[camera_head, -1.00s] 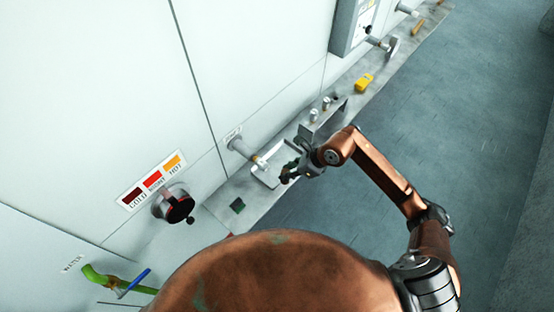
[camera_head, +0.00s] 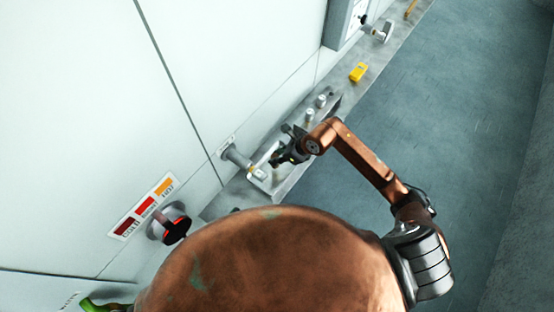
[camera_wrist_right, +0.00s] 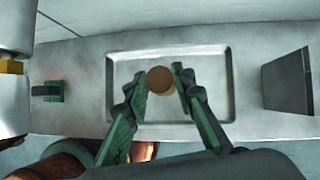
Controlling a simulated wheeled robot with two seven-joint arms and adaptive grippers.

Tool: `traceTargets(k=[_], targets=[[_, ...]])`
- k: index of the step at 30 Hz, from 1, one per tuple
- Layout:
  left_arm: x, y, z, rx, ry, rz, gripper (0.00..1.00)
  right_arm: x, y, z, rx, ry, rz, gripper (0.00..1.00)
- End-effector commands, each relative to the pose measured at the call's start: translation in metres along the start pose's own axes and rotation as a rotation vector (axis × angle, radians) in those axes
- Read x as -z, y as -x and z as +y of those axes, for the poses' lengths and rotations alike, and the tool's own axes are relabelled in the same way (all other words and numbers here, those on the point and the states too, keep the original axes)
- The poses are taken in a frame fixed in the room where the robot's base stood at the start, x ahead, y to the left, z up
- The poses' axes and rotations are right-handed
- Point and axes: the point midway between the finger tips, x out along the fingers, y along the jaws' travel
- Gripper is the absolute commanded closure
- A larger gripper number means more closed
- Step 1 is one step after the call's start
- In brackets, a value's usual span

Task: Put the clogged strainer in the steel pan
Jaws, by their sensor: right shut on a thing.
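My right gripper (camera_head: 277,160) reaches over the steel pan (camera_head: 261,183), a shallow rectangular tray on the ledge by the wall. In the right wrist view, the pan (camera_wrist_right: 212,72) lies beneath the green fingers of the right gripper (camera_wrist_right: 161,82). A round brown disc, which appears to be the clogged strainer (camera_wrist_right: 160,78), is held between the fingertips. It lies within the pan's outline in that view; I cannot tell whether it touches the pan floor. In the head view the strainer is too small and hidden to make out.
A wall pipe (camera_head: 238,158) ends beside the pan. A grey block (camera_wrist_right: 288,82) stands right of the pan, a green piece (camera_wrist_right: 48,91) left of it. Small cylinders (camera_head: 309,116) and a yellow item (camera_head: 358,72) are farther along the ledge. The floor (camera_head: 430,130) is clear.

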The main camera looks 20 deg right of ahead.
Motion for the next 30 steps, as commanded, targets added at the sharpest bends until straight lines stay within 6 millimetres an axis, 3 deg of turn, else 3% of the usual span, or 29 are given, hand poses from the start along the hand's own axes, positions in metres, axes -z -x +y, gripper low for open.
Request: traceTargets(k=[5, 9, 15, 16, 23, 30], targets=[[0.029, 0.003, -0.003, 0.002, -0.006, 0.036, 0.60, 0.015, -0.021, 0.000, -0.002, -0.006, 0.002, 1.00], [0.048, 0.004, -0.004, 0.003, -0.010, 0.061, 0.60, 0.017, -0.025, -0.001, 0.001, -0.002, 0.000, 1.00], [0.043, 0.002, -0.004, 0.003, -0.009, 0.053, 0.60, 0.018, -0.026, -0.001, 0.001, -0.002, 0.000, 1.00], [0.040, 0.001, -0.003, 0.003, -0.009, 0.051, 0.60, 0.019, -0.026, -0.001, 0.001, -0.002, 0.001, 0.76], [0.022, 0.002, -0.002, 0.002, -0.005, 0.028, 0.60, 0.018, -0.026, -0.001, 0.001, -0.002, 0.001, 0.60], [0.024, 0.002, -0.002, 0.002, -0.006, 0.029, 0.60, 0.018, -0.025, -0.001, 0.001, -0.002, 0.001, 0.59]])
